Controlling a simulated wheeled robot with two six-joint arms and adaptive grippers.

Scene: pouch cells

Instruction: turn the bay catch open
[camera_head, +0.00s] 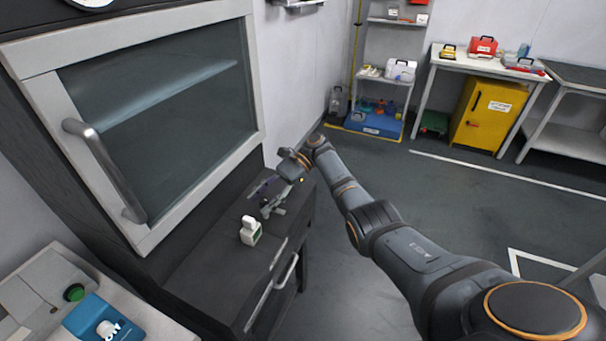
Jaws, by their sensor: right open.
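I cannot tell for sure which part is the bay catch. A glass-fronted cabinet (45,93) with a long grey bar handle (105,170) fills the left, and its door looks shut. My right gripper (266,199) is open over the right end of the dark counter (205,262) below the glass. Its fingers point left and down, and nothing shows between them. My left gripper is not in view.
A grey unit with a green button (74,292) and a blue block (92,316) with a white knob are at bottom left. A drawer handle (273,291) juts from the counter front. A yellow cabinet (487,115) and shelves stand behind; the floor between is clear.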

